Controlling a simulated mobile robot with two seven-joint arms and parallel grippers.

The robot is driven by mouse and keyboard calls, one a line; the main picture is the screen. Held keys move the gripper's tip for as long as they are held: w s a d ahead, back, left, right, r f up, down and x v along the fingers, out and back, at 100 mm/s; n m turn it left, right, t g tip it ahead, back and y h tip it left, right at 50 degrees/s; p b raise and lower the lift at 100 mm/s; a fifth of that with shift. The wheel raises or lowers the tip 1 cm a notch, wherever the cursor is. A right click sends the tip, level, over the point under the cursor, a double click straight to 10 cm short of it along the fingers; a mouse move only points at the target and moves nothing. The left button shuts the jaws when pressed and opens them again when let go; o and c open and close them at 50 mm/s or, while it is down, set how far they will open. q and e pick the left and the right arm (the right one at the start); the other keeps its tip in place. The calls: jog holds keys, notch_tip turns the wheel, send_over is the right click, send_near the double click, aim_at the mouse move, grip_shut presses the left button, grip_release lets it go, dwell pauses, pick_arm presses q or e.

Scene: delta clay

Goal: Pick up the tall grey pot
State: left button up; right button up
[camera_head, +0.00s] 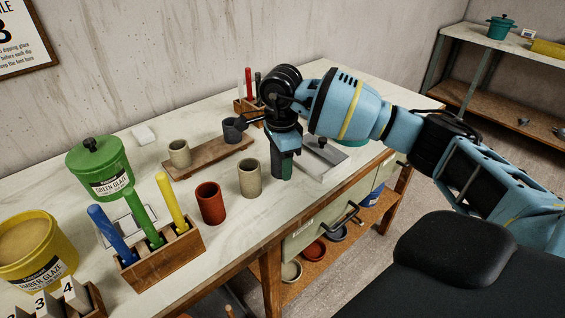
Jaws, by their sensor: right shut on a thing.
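The tall grey pot (276,170) is a dark cylinder near the front edge of the table, at the right end of a row of pots. My right gripper (284,158) comes down on it from above and is shut on it. The gripper hides its upper part, and a greenish finger covers part of its front. The pot looks upright with its base at or very near the table top; I cannot tell whether there is a gap. My left gripper is not in view.
A speckled beige pot (250,178) and a red pot (210,203) stand left of it. Behind, a wooden board (207,157) bears a small beige pot (179,153) and a small dark pot (232,131). A grey tray (322,158) lies right of my gripper.

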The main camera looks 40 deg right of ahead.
jog(key=s+a, duration=0.3)
jog(key=s+a+r, duration=0.1)
jog(key=s+a, duration=0.5)
jog(key=s, duration=0.1)
jog(key=shift+s+a+r, duration=0.1)
jog(key=shift+a+r, duration=0.1)
jog(key=shift+a, duration=0.15)
jog(key=n, duration=0.1)
jog(key=s+n, duration=0.1)
jog(key=n, duration=0.2)
jog(key=shift+s+a+f+n, duration=0.3)
jog(key=shift+f+n, duration=0.05)
jog(key=shift+n, duration=0.05)
jog(key=s+a+f+n, duration=0.2)
jog(key=s+n, duration=0.3)
jog(key=n, duration=1.1)
jog(key=shift+s, duration=0.4)
jog(key=shift+f, duration=0.1)
